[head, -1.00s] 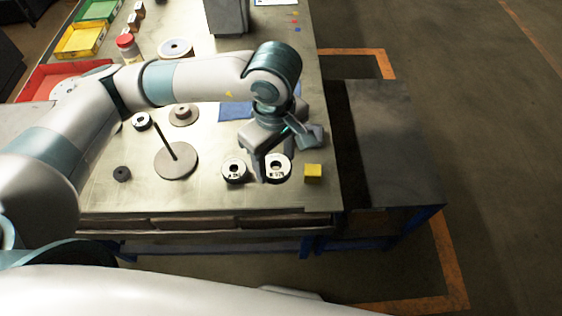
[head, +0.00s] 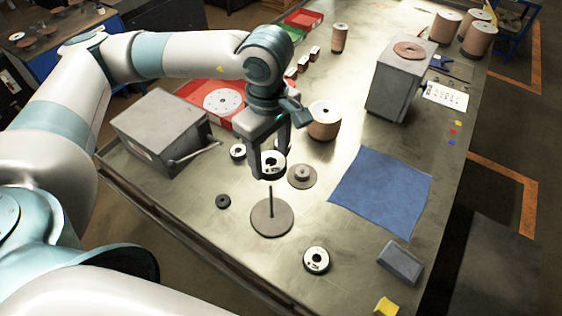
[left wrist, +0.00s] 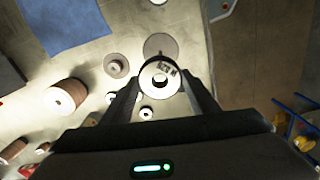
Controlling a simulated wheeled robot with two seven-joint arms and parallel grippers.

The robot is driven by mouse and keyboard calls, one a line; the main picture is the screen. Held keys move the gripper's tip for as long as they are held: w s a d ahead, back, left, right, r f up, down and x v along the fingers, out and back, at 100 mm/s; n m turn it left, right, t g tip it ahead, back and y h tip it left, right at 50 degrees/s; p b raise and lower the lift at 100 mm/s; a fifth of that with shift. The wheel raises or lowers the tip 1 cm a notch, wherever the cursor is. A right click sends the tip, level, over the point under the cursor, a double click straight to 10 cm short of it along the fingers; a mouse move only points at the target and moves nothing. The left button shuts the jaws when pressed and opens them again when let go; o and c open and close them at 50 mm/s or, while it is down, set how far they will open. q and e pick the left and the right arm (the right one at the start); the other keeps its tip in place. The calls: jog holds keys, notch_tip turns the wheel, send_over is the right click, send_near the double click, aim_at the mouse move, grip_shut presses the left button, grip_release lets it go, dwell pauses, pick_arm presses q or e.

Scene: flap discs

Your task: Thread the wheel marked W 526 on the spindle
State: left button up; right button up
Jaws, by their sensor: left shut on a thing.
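My left gripper (head: 271,172) is shut on a white-faced, dark-edged wheel (head: 272,161), held in the air above the bench. In the left wrist view the held wheel (left wrist: 160,79) shows its round hole and an upside-down label starting with W; its digits are too small to read surely. The spindle (head: 271,199) is a thin upright rod on a round brown base (head: 272,222). In the head view its top shows just below the held wheel, with nothing threaded on it. A second marked wheel (head: 316,260) lies on the bench nearer me. My right gripper is not in view.
A brown flanged disc (head: 302,177) lies right of the spindle, a small black ring (head: 223,201) left of it. Another white ring (head: 238,151) and a disc drum (head: 323,121) stand behind. A grey box with a lever (head: 160,130) is left; a blue cloth (head: 382,190) right.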

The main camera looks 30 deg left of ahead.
aim_at(269, 171)
pick_arm(q)
jog(key=shift+a+r, duration=0.15)
jog(key=shift+a, duration=0.05)
jog(key=shift+s, duration=0.15)
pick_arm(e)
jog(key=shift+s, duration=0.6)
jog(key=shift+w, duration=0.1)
pick_arm(q)
jog(key=shift+f, duration=0.3)
jog(key=shift+f+b, duration=0.3)
jog(key=shift+f, duration=0.3)
jog(key=shift+f+b, duration=0.55)
jog(key=shift+f, duration=1.3)
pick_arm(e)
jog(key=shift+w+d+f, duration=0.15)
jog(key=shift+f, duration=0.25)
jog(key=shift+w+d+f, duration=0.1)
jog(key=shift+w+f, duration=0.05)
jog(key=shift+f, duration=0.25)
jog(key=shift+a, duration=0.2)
pick_arm(q)
jog(key=shift+f+b, duration=0.6)
jog(key=shift+b, duration=0.35)
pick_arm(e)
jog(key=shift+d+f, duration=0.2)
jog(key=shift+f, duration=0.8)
